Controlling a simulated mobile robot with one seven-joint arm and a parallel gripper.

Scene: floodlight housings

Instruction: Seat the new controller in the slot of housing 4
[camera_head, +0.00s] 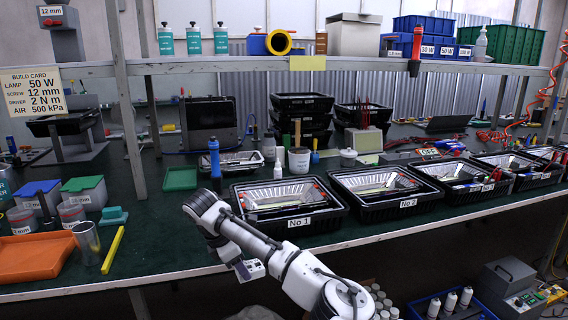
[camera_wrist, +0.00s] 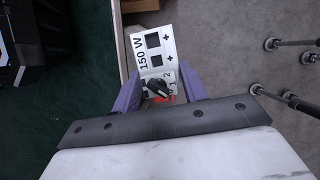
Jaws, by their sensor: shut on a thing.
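My gripper (camera_wrist: 160,88) is shut on the controller, with its two purple fingers on either side of it. The controller (camera_wrist: 157,50) has a white face marked "150 W", two black squares, plus signs and a black knob by "1 2". In the head view the controller (camera_head: 252,269) hangs below my wrist in front of the bench's front edge, well left of the far-right housings. Black housings with bright reflectors stand in a row, labelled No 1 (camera_head: 336,214) and No 2 (camera_head: 424,208). The fourth housing (camera_head: 540,180) is at the far right; its label and slot are too small to read.
A third housing (camera_head: 455,195) stands between. A build card (camera_head: 33,95) reads lamp 50 W. Shelf posts (camera_head: 128,100) and a low shelf (camera_head: 400,69) rise over the bench. Bottles and crates (camera_head: 430,308) stand low at right. Bare green bench top shows left of housing No 1.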

